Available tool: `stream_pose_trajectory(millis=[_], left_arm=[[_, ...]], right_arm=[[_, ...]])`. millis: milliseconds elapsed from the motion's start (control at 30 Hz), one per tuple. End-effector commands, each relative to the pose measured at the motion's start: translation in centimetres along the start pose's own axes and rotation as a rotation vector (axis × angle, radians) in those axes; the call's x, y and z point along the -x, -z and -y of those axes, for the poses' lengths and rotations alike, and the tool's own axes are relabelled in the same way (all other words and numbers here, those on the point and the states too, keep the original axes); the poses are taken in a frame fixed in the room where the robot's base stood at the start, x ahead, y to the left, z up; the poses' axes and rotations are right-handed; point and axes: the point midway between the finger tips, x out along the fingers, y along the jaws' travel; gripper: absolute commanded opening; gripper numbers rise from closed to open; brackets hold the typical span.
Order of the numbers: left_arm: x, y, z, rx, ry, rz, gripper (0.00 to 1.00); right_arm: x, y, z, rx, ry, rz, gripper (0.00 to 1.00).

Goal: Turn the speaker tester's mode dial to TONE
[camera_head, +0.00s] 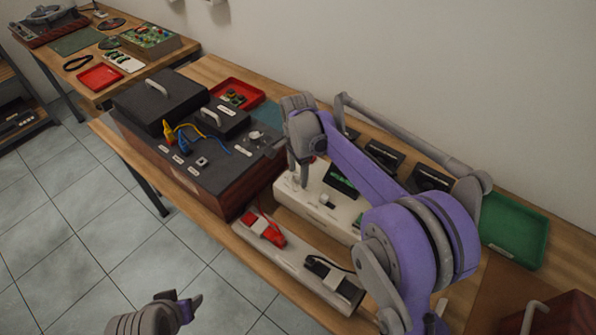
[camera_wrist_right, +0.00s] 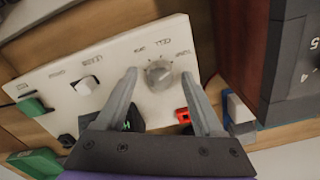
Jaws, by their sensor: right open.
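The speaker tester (camera_head: 326,207) is a cream box with a sloped or flat panel and a dark screen, on the bench under my right arm. Its grey round mode dial (camera_wrist_right: 158,74) shows in the right wrist view, with small upside-down labels around it. I cannot tell surely which label it points to. My right gripper (camera_wrist_right: 160,76) is open, with one fingertip on each side of the dial. I cannot tell whether they touch it. In the head view the right gripper (camera_head: 302,178) hides much of the dial area. My left gripper (camera_head: 190,306) is low at the bottom, away from the bench.
A dark-topped wooden unit (camera_head: 232,180) with yellow and blue leads stands left of the tester. A long pale strip (camera_head: 300,262) with a red clip (camera_head: 264,229) lies in front. A green tray (camera_head: 513,228) is at the right.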

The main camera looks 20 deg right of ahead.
Motion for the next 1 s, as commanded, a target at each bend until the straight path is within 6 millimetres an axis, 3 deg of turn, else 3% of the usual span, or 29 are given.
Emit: stream_pose_trajectory(millis=[167, 600, 1000], left_arm=[[0.1, 0.1, 0.0, 0.000, 0.000, 0.000, 0.60], [0.7, 0.5, 0.0, 0.000, 0.000, -0.003, 0.60], [0.7, 0.5, 0.0, 0.000, 0.000, -0.003, 0.60]], right_arm=[[1.5, 0.0, 0.0, 0.000, 0.000, 0.000, 0.69], [9.6, 0.0, 0.0, 0.000, 0.000, 0.000, 0.69], [10.8, 0.0, 0.0, 0.000, 0.000, 0.000, 0.69]])
